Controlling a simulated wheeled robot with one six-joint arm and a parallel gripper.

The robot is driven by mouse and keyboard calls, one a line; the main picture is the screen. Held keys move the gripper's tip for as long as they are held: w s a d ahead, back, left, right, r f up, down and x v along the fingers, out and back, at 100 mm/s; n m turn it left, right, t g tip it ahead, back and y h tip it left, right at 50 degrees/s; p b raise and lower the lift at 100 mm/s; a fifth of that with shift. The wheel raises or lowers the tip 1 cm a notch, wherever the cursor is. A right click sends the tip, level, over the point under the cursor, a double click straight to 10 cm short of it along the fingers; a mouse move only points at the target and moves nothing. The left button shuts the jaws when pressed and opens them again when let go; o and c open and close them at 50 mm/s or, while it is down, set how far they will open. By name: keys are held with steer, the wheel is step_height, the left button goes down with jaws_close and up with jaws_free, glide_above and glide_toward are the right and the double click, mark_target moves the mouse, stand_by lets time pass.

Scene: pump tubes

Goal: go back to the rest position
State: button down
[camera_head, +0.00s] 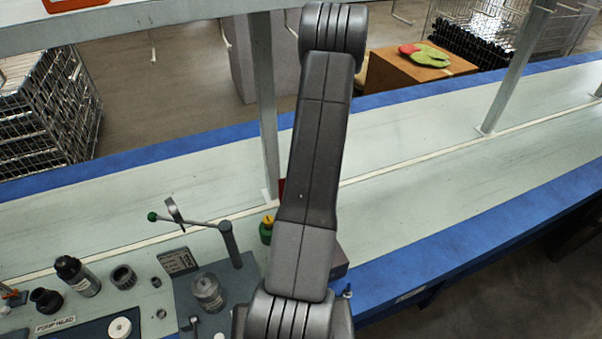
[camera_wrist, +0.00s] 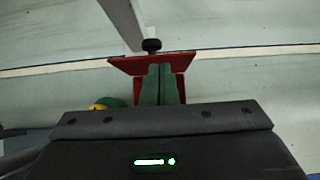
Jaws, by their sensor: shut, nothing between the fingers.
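My gripper (camera_wrist: 159,70) shows in the wrist view above its dark body. Two grey-green strips lie side by side there with no gap, and nothing shows between them. A red bracket-like part (camera_wrist: 125,63) shows around and behind the strips; I cannot tell whether it touches them. A small black knob (camera_wrist: 152,45) with a white top shows just beyond it. In the head view my arm stands upright in the middle and hides the gripper; only a sliver of red (camera_head: 282,188) shows beside it.
A green and yellow object (camera_head: 267,230) stands close left of my arm. A stand with a green-tipped lever (camera_head: 230,245), a glass jar (camera_head: 208,292) and dark bottle (camera_head: 77,275) are at lower left. Metal posts (camera_head: 265,110) rise from the bench.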

steer(key=shift+s+d+r+p, duration=0.15)
steer(key=shift+r+p, duration=0.1)
steer(key=shift+r, duration=0.35)
steer(key=shift+s+r+p, duration=0.2)
steer(key=shift+r, duration=0.45)
steer(key=shift+s+d+r+p, duration=0.15)
steer(key=shift+r+p, duration=0.1)
steer(key=shift+r, duration=0.35)
steer(key=shift+a, duration=0.1)
step_height(320, 180, down, 10)
steer(key=w+b, duration=0.2)
steer(key=b, duration=0.4)
steer(key=shift+w+a+r, duration=0.15)
steer(key=shift+w+a, duration=0.15)
steer(key=shift+a, duration=0.15)
steer(key=shift+r, duration=0.1)
